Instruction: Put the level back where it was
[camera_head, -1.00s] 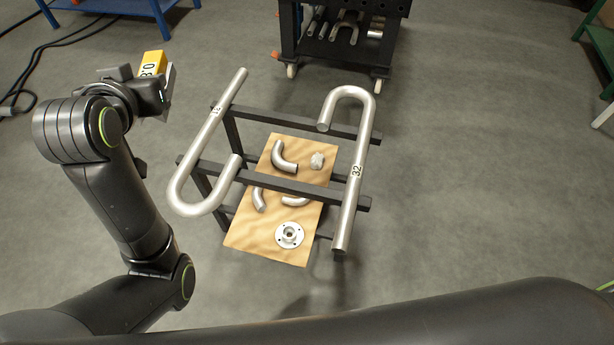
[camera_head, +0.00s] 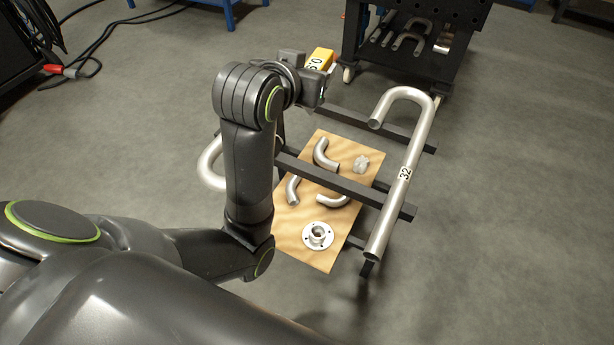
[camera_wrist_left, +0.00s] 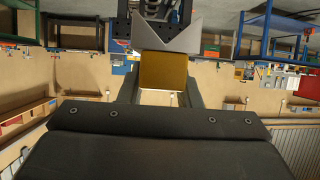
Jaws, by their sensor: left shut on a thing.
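The level is a yellow block (camera_head: 320,60) with a white number display, in the upper middle of the head view. My left gripper (camera_head: 312,86) is shut on it and holds it up, beyond the far left side of the coil rack in the picture. In the left wrist view the level's yellow face (camera_wrist_left: 163,72) sits between the two fingers, with a grey V-shaped metal piece (camera_wrist_left: 168,38) just beyond it. A bent tube marked 32 (camera_head: 404,175) lies across the right of the rack. Another bent tube (camera_head: 208,165) on the left is mostly hidden by my arm. My right gripper is out of view.
The dark rack (camera_head: 345,185) has a wooden board (camera_head: 290,228) below its bars with several elbows and a flange (camera_head: 317,236). A dark cart (camera_head: 420,63) with bent tubes stands behind. Cables (camera_head: 90,62) lie on the floor at the left. The floor at right is clear.

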